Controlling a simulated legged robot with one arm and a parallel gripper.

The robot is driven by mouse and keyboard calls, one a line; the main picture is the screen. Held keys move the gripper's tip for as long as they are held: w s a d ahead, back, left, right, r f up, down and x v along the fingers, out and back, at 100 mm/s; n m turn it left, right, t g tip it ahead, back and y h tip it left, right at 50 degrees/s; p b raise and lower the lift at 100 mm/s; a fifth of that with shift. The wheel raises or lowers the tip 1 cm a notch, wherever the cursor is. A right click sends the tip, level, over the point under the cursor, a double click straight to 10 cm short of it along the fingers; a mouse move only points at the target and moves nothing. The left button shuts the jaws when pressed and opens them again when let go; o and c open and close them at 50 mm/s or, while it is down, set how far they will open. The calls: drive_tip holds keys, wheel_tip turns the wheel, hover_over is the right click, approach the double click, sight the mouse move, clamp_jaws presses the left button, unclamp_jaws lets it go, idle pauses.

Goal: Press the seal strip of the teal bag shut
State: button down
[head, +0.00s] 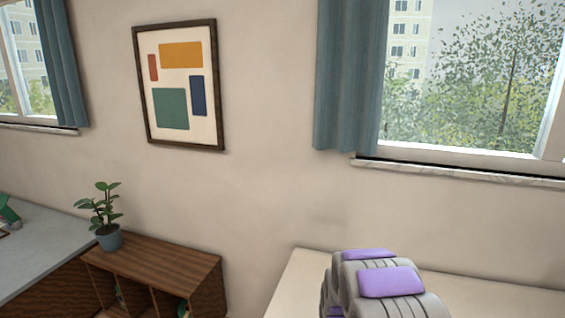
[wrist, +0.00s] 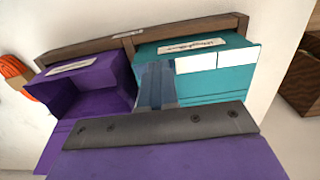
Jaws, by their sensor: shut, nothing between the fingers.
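The teal bag (wrist: 215,88) is right of centre in the wrist view, in front of a wooden rail. It has a pale label with writing (wrist: 192,46) near its top and white strips (wrist: 196,64) along its upper front. I cannot tell which part is the seal strip. My gripper (wrist: 156,68) is shut and empty, its blue-grey fingers over the left side of the teal bag, beside the purple bag. Whether they touch the bag is unclear. My wrist's dark bar hides the bag's lower part. The teal bag does not show in the head view.
A purple bag (wrist: 85,88) stands close on the left. The wooden rail (wrist: 88,46) runs behind both bags. An orange item (wrist: 17,76) lies far left, and a wooden box (wrist: 302,82) is at right. A potted plant (head: 103,215) stands on a wooden shelf (head: 165,262).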

drive_tip(key=shift+w+a+r+p, duration=0.1)
drive_tip(key=shift+w+a, duration=0.15)
drive_tip(key=shift+a, duration=0.4)
drive_tip(key=shift+w+a+r+p, duration=0.15)
drive_tip(key=shift+w+a, duration=0.1)
drive_tip(key=shift+a, duration=0.35)
drive_tip(key=shift+w+a+p, duration=0.1)
drive_tip(key=shift+w+a, duration=0.15)
drive_tip(key=shift+a, duration=0.5)
drive_tip(key=shift+f, duration=0.3)
drive_tip(key=shift+r, duration=0.1)
drive_tip(key=shift+r+p, duration=0.3)
drive_tip(key=shift+r, duration=0.25)
drive_tip(key=shift+a, duration=0.15)
drive_tip(key=shift+w+a+p, duration=0.15)
drive_tip(key=shift+w+a, duration=0.1)
drive_tip(key=shift+a, duration=0.45)
drive_tip(key=shift+w+a+p, duration=0.1)
drive_tip(key=shift+w+a, duration=0.2)
drive_tip(key=shift+a, duration=0.4)
drive_tip(key=shift+w+a+p, duration=0.15)
drive_tip(key=shift+w+a, duration=0.1)
drive_tip(key=shift+a, duration=0.45)
